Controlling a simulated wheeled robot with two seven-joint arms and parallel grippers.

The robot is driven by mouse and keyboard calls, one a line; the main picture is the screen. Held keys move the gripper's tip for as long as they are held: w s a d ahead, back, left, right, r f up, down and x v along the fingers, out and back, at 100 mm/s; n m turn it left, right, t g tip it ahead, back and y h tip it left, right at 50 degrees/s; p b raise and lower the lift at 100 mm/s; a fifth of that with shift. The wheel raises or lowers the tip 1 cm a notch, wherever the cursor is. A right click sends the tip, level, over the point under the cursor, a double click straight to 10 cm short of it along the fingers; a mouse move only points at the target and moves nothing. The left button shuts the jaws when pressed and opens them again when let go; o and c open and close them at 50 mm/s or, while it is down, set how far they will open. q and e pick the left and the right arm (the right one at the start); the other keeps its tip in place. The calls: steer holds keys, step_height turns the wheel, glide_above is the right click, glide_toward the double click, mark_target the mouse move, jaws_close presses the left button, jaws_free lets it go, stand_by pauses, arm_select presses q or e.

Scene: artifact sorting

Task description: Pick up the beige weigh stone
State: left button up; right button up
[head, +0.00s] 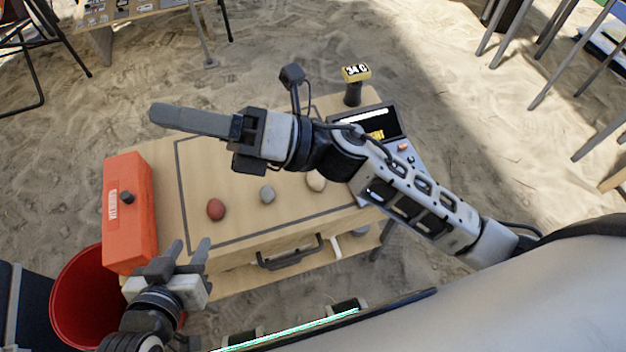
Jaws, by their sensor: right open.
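The beige stone (316,182) lies on the wooden table (190,168), at the right of a row of three stones, its upper edge close to or partly behind my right arm. A grey stone (267,194) lies in the middle and a reddish stone (215,209) at the left. My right gripper (178,118) is open and empty, pointing left above the table's far left part, well away from the beige stone. My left gripper (188,247) is open and empty, low at the table's near left corner, below the reddish stone.
An orange box (128,215) stands at the table's left edge, above a red bucket (82,298).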

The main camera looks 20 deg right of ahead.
steer(key=s+a+f+n+g+h, duration=0.2)
steer(key=s+f+n+g+h, duration=0.1)
steer(key=n+g, duration=0.65)
steer(key=n+t+h+b, duration=0.3)
steer(key=n+t+h, duration=0.2)
steer(key=n+h, duration=1.3)
glide_above(316, 179)
step_height(316, 179, down, 13)
steer(key=h, duration=0.1)
steer(key=shift+m, duration=0.25)
steer(key=f, duration=0.9)
steer(key=shift+w, duration=0.35)
steer(key=shift+d+f, duration=0.1)
steer(key=shift+f, duration=3.05)
steer(key=shift+c, duration=0.3)
